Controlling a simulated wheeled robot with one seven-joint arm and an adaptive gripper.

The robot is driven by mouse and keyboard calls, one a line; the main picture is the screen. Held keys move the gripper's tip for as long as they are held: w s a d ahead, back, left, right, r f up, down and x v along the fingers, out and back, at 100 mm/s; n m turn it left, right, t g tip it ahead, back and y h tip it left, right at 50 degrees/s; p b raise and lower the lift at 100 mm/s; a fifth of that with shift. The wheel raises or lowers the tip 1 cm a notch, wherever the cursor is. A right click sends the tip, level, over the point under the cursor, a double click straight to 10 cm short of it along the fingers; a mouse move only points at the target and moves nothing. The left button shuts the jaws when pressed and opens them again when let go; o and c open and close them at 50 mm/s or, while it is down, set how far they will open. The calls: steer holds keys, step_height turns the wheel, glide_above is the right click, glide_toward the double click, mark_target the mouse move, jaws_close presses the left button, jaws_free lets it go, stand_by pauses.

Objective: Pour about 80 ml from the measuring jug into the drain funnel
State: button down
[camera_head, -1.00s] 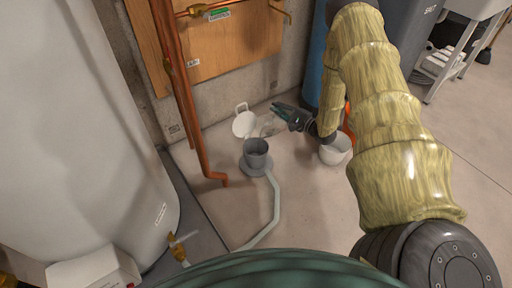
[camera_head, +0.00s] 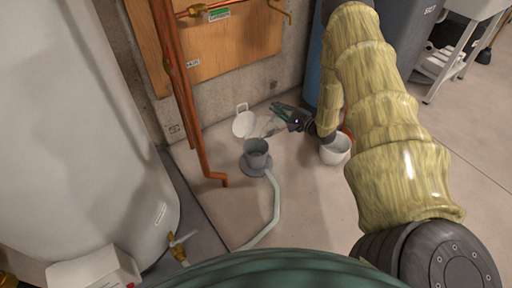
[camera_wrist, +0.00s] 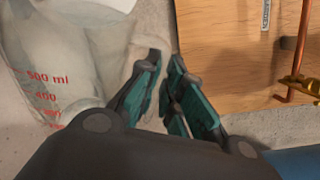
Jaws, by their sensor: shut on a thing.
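The clear measuring jug (camera_head: 267,128) is held in the air just above and right of the drain funnel, its outline faint in the head view. In the wrist view the jug (camera_wrist: 60,75) fills the left side, with red "500 ml" and "400" marks. My gripper (camera_head: 278,107) is shut on the jug's handle side, its teal fingers (camera_wrist: 160,88) close together. The grey drain funnel (camera_head: 257,160) stands upright on the floor with a pale hose at its base. The jug looks tilted toward the funnel. I cannot make out the liquid level or a stream.
Copper pipes (camera_head: 192,110) come down close on the left, beside a white tank (camera_head: 80,120). The floor in front is clear.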

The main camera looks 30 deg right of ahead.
steer(key=shift+s+a+r+n, duration=0.1)
steer(key=shift+a+r+n, duration=0.3)
stand_by(1.3)
steer(key=shift+d, duration=0.1)
steer(key=shift+d+f+m, duration=0.45)
steer(key=shift+d+m, duration=0.05)
steer(key=shift+w+d+m, duration=0.4)
steer(key=shift+d+m, duration=0.35)
steer(key=shift+m, duration=0.15)
steer(key=shift+w+d+f+m+b, duration=0.15)
steer(key=shift+d+f+m+b, duration=0.2)
steer(key=shift+f+m+b, duration=0.25)
steer(key=shift+w+d+f+m+b, duration=0.1)
steer(key=shift+d+f+m+b, duration=0.3)
steer(key=shift+f, duration=0.25)
steer(key=shift+w+d+f+m+b, duration=0.1)
steer(key=shift+d+f+m+b, duration=0.2)
steer(key=shift+f+b, duration=0.2)
steer(key=shift+d+f+m+b, duration=0.2)
steer(key=shift+f+m+b, duration=0.1)
steer(key=shift+f+b, duration=0.15)
steer(key=w+d+f+m+y+b, duration=0.1)
steer(key=w+d+f+m+b, duration=0.1)
steer(key=d+f+m+b, duration=0.2)
steer(key=shift+d+f+m+b, duration=0.35)
steer(key=shift+d+m+b, duration=0.5)
steer(key=shift+m, duration=0.75)
